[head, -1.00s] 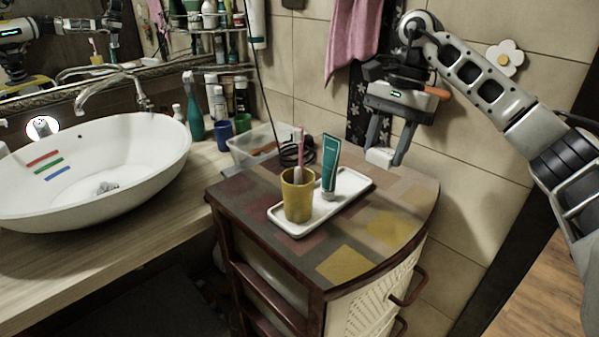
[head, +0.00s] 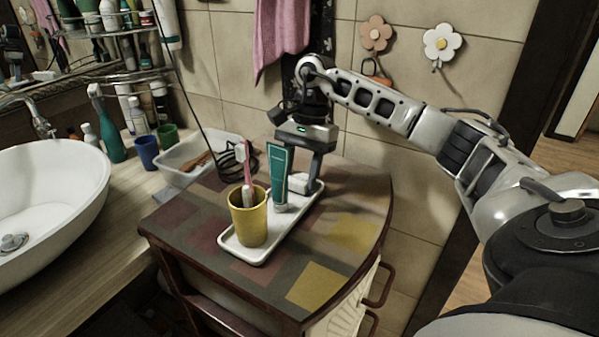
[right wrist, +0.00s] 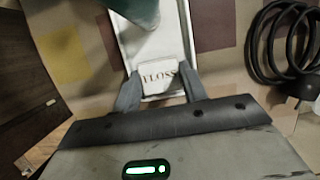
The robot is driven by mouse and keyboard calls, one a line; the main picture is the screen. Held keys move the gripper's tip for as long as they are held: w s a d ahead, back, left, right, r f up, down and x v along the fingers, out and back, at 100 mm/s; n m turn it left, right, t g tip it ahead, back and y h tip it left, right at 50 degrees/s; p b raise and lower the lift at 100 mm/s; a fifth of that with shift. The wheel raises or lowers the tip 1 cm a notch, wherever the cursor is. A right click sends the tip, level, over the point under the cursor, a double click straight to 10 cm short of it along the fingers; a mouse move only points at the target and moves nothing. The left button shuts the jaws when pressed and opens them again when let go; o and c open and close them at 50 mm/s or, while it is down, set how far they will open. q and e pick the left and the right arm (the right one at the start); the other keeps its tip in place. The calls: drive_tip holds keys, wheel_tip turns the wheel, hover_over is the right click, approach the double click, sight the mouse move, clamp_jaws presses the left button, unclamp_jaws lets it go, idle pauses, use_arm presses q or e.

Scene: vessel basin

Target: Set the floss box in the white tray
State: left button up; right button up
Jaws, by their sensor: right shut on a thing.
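The white floss box (head: 299,181) is between the fingers of my right gripper (head: 303,184), at the far end of the white tray (head: 246,257). In the right wrist view, the floss box (right wrist: 160,77) shows its lettering between the two fingers, inside the outline of the tray (right wrist: 124,40). The box is low, at about rim height; I cannot tell whether it touches the tray floor. A green tube (head: 278,176) stands upright in the tray and hides part of the gripper. My left gripper is not in view.
A yellow cup (head: 248,222) with a pink toothbrush (head: 246,165) stands at the near end of the tray. A black wire coil (head: 238,163) and a clear bin (head: 180,165) are to the left. The cabinet top (head: 350,195) is clear on the right.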

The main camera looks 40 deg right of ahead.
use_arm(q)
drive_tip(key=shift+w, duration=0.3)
use_arm(e)
drive_tip(key=shift+f, duration=0.3)
drive_tip(key=shift+f, duration=0.1)
drive_tip(key=o, duration=0.7)
drive_tip(key=shift+w, duration=0.1)
use_arm(q)
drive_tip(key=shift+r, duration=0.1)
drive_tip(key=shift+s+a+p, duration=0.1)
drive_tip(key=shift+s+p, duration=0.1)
drive_tip(key=shift+p, duration=0.25)
use_arm(e)
drive_tip(key=v, duration=1.2)
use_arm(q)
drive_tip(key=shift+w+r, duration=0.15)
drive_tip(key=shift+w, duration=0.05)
